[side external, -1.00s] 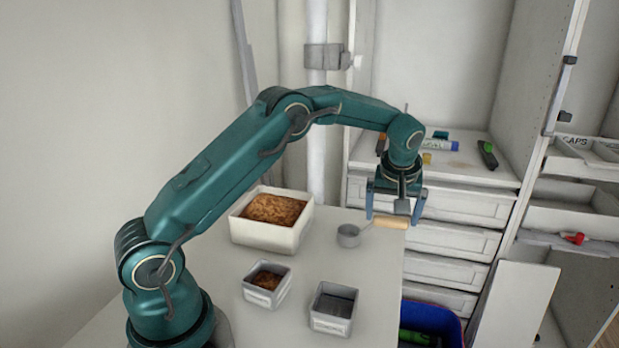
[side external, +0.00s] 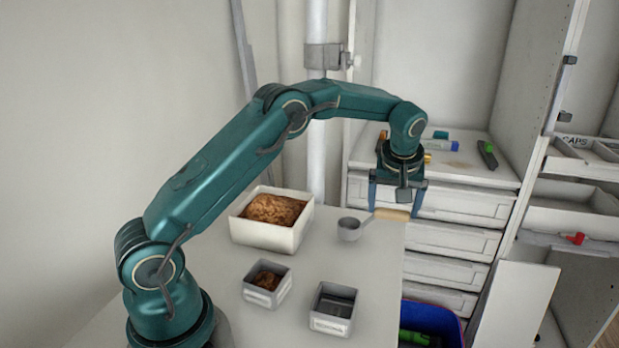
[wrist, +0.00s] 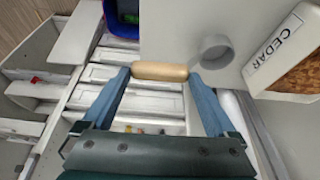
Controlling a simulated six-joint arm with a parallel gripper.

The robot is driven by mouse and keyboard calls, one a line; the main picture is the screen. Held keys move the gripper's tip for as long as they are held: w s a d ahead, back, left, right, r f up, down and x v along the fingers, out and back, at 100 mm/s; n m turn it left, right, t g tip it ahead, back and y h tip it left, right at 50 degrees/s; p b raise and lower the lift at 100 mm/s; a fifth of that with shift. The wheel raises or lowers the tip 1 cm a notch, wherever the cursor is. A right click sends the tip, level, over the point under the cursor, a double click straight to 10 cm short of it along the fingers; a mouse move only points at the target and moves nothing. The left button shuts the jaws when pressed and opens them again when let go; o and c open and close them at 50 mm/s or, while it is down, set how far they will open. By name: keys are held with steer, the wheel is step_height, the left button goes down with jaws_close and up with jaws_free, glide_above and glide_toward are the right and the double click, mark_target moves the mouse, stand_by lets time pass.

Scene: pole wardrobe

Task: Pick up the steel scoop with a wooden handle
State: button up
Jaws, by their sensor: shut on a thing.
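The steel scoop (side external: 349,230) shows in the side view near the table's far right edge, its round cup to the left of my gripper. Its wooden handle (side external: 392,214) lies between my gripper's (side external: 394,209) two blue fingers. In the wrist view the handle (wrist: 160,71) spans the gap from fingertip to fingertip, and my gripper (wrist: 160,74) is shut on it. The cup (wrist: 213,55) is at the upper right there, beyond the right finger. The scoop looks slightly raised; I cannot tell whether its cup is clear of the table.
A white bin of brown chips (side external: 268,248), labelled CEDAR in the wrist view, stands left of the scoop. A small bin with brown contents (side external: 262,297) and a grey bin (side external: 333,325) stand nearer. Drawers (side external: 455,240) and a blue crate (side external: 440,318) lie beyond the table edge.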

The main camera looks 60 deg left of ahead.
step_height(320, 180, up, 2)
steer(key=shift+r, duration=0.15)
steer(key=s+a+r, duration=0.6)
steer(key=s+a, duration=0.1)
steer(key=a, duration=0.1)
steer(key=s+d+r+m+h, duration=0.1)
steer(key=s+d+r+m, duration=0.1)
steer(key=s+d+m, duration=0.2)
steer(key=s+d+r+m+t+h, duration=0.1)
steer(key=s+d+m, duration=0.3)
steer(key=d, duration=0.6)
steer(key=shift+s+r+m+h, duration=0.25)
steer(key=shift+r+m+h, duration=0.2)
steer(key=shift+m+h, duration=0.2)
